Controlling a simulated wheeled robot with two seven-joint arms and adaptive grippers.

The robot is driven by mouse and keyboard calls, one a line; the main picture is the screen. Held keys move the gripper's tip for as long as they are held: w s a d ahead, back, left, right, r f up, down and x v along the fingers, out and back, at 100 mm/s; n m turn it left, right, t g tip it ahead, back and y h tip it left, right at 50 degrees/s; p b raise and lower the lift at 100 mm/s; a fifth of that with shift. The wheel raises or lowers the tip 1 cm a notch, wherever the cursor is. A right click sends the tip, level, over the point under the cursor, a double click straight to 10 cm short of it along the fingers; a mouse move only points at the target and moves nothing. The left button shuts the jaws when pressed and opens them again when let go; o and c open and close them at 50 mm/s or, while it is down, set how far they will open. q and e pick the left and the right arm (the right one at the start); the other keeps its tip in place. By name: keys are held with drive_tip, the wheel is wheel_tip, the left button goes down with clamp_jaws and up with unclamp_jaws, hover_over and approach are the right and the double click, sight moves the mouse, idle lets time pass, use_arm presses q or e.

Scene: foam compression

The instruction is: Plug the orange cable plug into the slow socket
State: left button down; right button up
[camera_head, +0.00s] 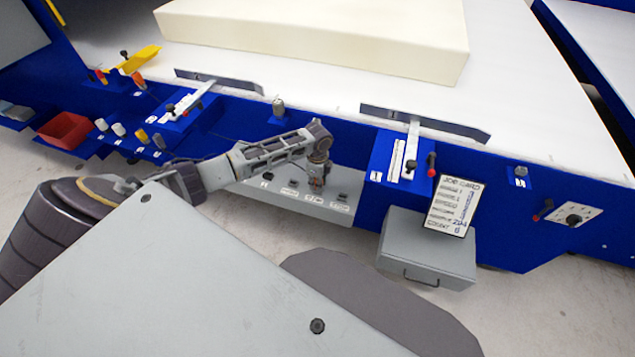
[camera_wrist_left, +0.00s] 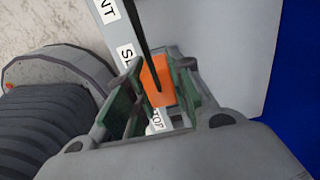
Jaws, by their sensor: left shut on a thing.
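The orange cable plug (camera_wrist_left: 157,82) sits between the green-lined fingers of my left gripper (camera_wrist_left: 150,92) in the left wrist view, with a black cable or rod crossing it. In the head view my left gripper (camera_head: 318,172) is over the grey socket panel (camera_head: 240,188), pointing down. The panel carries a row of dark sockets with white labels. In the wrist view a label starting "SL" (camera_wrist_left: 127,54) shows beside the fingers, and one ending "TOP" (camera_wrist_left: 156,122) lies below the plug. The slow socket's opening is hidden; I cannot tell whether the plug touches it. My right gripper is not in view.
A grey box (camera_head: 425,255) with a job card (camera_head: 452,205) stands right of the panel. A blue lever unit (camera_head: 398,165) sits above it. A cream foam block (camera_head: 310,35) lies on the white table (camera_head: 520,85). A red bin (camera_head: 65,130) is at left.

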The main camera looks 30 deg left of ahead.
use_arm(q)
drive_tip(key=shift+f, duration=0.3)
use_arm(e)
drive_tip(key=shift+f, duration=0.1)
use_arm(q)
drive_tip(key=c, duration=1.2)
unclamp_jaws()
drive_tip(key=shift+o, duration=0.2)
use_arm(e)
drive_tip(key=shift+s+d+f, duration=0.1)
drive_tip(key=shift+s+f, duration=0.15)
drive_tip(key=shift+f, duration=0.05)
use_arm(q)
drive_tip(key=shift+r, duration=0.1)
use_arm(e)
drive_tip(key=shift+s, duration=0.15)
use_arm(q)
drive_tip(key=shift+r, duration=0.2)
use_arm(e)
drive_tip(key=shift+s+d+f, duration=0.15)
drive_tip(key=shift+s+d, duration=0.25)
use_arm(q)
drive_tip(key=shift+p, duration=0.35)
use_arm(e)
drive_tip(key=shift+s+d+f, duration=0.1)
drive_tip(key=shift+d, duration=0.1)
use_arm(q)
drive_tip(key=shift+r, duration=0.25)
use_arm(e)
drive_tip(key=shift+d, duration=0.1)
